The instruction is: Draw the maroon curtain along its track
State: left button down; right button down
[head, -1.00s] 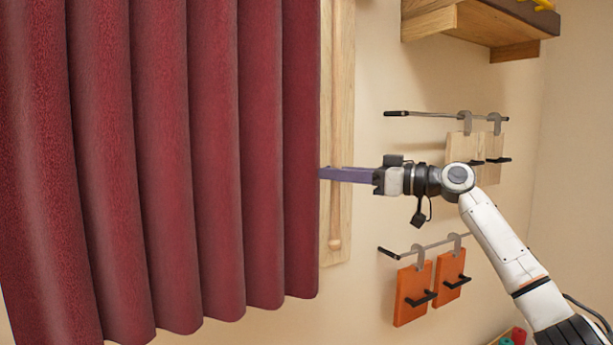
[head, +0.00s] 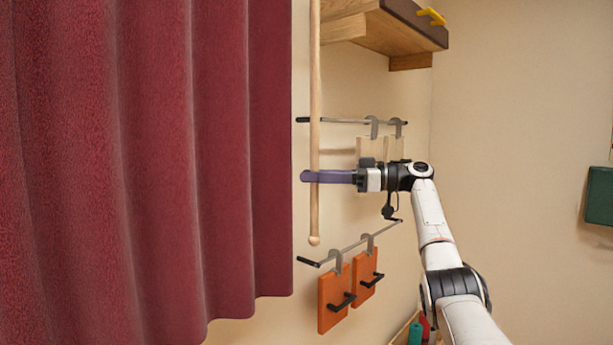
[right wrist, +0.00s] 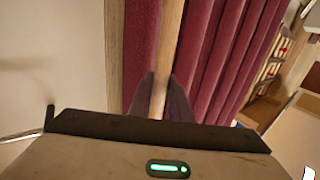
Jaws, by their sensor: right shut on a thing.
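The maroon curtain (head: 150,150) hangs in long folds over the left half of the head view. A pale wooden rod (head: 315,110) with a rounded lower end hangs upright just right of the curtain's edge. My right gripper (head: 308,176) has purple fingers and is shut on the rod, below its middle. In the right wrist view the rod (right wrist: 170,45) runs between the two fingertips (right wrist: 168,95), with the curtain folds (right wrist: 215,50) behind it. The curtain's track and the rod's top are out of view. My left gripper is not in view.
Two rails on the wall hold hanging boards: pale ones (head: 370,150) behind my right gripper and orange ones (head: 334,300) below it. A wooden shelf (head: 370,35) juts out above. A dark green object (head: 599,195) is at the far right.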

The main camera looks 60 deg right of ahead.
jog(key=shift+d, duration=0.15)
jog(key=c, duration=1.9)
grip_release()
jog(key=shift+o, duration=1.3)
jog(key=shift+d+f, duration=0.1)
jog(key=shift+d, duration=0.05)
jog(key=b+v, duration=0.1)
jog(key=v, duration=0.9)
jog(key=shift+s, duration=0.25)
